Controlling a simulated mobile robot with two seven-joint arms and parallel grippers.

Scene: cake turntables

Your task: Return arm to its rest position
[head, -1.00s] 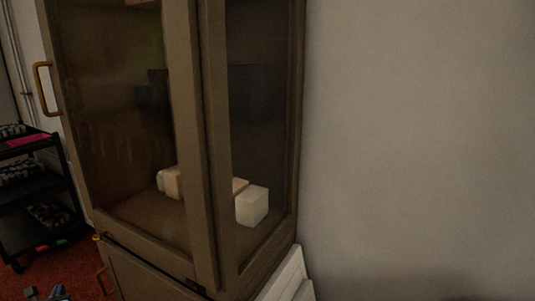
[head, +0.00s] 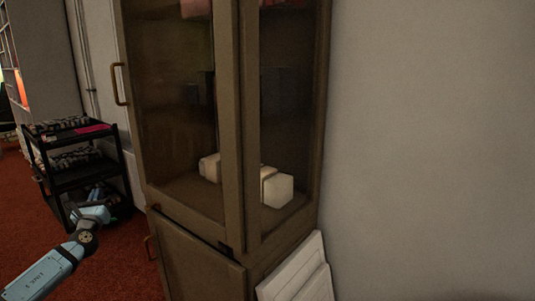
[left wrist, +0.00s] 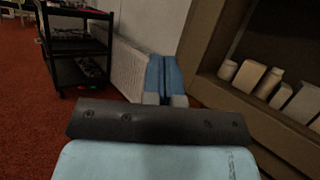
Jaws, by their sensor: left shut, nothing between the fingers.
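My left arm (head: 48,276) comes in from the lower left of the head view, its pale blue links bent at a dark joint. Its far end, with the left gripper (head: 95,213), is in front of the black cart and left of the cabinet, touching nothing that I can make out. In the left wrist view the blue fingers of the left gripper (left wrist: 164,78) are together and empty. They point toward a white ribbed panel by the wall. My right gripper is in neither view.
A tall brown cabinet (head: 229,150) with glass doors stands right of the arm, with white containers (head: 278,188) inside. A black cart (head: 75,172) holds items at the left. White panels (head: 297,271) lean beside the cabinet. Red carpet (head: 125,255) lies open between arm and cabinet.

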